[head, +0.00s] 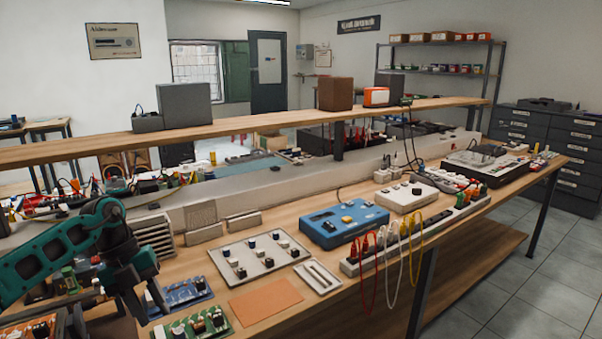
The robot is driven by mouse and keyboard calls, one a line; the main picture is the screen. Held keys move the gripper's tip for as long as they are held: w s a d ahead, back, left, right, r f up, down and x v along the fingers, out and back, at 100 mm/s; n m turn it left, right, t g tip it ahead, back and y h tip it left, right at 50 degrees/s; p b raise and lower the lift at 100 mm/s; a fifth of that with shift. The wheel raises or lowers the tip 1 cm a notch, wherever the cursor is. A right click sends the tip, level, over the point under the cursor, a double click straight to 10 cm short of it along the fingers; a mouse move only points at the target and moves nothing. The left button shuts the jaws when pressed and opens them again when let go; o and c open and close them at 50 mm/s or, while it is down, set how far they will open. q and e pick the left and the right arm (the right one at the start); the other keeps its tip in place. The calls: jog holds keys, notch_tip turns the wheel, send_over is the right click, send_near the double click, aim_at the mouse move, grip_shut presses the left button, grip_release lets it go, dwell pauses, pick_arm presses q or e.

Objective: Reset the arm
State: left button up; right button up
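My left arm, teal and black, comes in from the left edge of the head view and bends down over the left end of the workbench (333,291). My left gripper (146,304) points down above circuit boards near the front left of the bench. Its dark fingers look apart, with nothing seen between them. A blue circuit board (185,294) and a green circuit board (206,326) lie close to it. My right gripper is not in view.
A white panel with knobs (283,246), an orange mat (265,300), a small white tray (317,277), a blue box (343,223) and a power strip with cables (350,268) cover the bench. A raised wooden shelf (260,123) runs behind. Tiled floor (520,290) is clear at right.

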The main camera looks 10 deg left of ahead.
pick_arm(q)
jog(key=s+d+f+n+t+h, duration=0.1)
jog(key=s+d+n+t+h, duration=0.3)
jog(key=d, duration=0.9)
jog(key=w+d+f+n+t+h, duration=0.1)
jog(key=d+f+n+t+h, duration=0.15)
jog(key=d+t+h, duration=0.75)
jog(key=s+a+f+n+g+y, duration=0.1)
jog(key=s+a+f+n+y, duration=0.2)
jog(key=s+f+n+y, duration=0.4)
jog(key=s+a+f+n+y, duration=0.4)
jog(key=s+f+n+y, duration=0.4)
jog(key=n, duration=0.5)
jog(key=shift+s+f+n+g+y, duration=0.3)
jog(key=shift+s+n+g+y, duration=0.1)
jog(key=shift+y, duration=0.3)
